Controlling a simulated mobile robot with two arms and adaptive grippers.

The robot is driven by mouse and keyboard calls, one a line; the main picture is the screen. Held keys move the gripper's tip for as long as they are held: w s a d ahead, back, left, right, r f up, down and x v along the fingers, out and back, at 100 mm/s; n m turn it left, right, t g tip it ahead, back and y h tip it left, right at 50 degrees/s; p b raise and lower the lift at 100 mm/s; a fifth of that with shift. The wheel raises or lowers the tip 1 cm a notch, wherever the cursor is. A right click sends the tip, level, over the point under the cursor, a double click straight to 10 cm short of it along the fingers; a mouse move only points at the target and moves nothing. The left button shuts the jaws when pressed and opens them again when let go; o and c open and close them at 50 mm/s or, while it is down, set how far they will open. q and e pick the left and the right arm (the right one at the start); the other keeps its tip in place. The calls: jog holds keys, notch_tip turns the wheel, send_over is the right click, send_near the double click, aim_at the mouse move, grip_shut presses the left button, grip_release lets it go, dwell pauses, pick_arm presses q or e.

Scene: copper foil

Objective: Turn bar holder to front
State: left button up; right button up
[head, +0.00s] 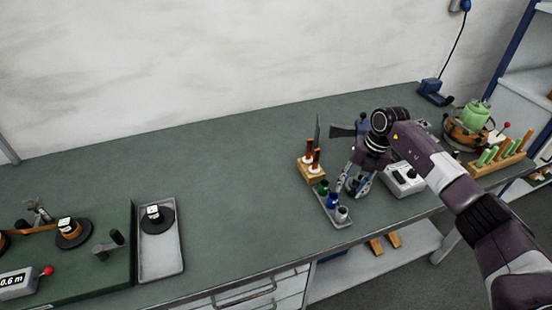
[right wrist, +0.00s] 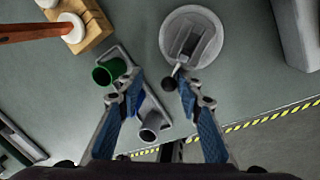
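In the right wrist view, a round pale base carries a grey slotted holder (right wrist: 192,42), which looks like the bar holder. My left gripper is not in view.
A grey tray (right wrist: 160,112) with coloured cups, including a green cup (right wrist: 110,70), lies close to the fingers. A wooden block (head: 310,175) with reddish rods stands to its left. A white box (head: 403,182) is to the right. The bench middle is clear.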

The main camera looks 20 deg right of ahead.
jog(key=w+m+p, duration=0.1)
jog(key=m, duration=0.1)
jog(key=a+m+p, duration=0.1)
jog(key=m, duration=0.1)
jog(key=shift+w+r+h, duration=0.2)
jog(key=shift+w+h, duration=0.1)
jog(key=shift+w, duration=0.1)
notch_tip(320, 180, up, 7)
jog(key=d+b, duration=0.1)
jog(key=b, duration=0.2)
pick_arm(q)
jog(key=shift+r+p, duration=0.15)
jog(key=shift+p, duration=0.2)
pick_arm(e)
jog(key=w+a+r+n+t+y, duration=0.1)
jog(key=a+y, duration=0.3)
jog(key=a, duration=0.7)
jog(key=w+a+r+n+t+y, duration=0.1)
jog(key=a+r+t+y, duration=0.1)
jog(key=a, duration=0.9)
jog(key=shift+w+n+t+y, duration=0.3)
jog(key=shift+w+t+y, duration=0.1)
jog(key=shift+t+y, duration=0.5)
jog(key=shift+a, duration=0.1)
jog(key=shift+c, duration=0.2)
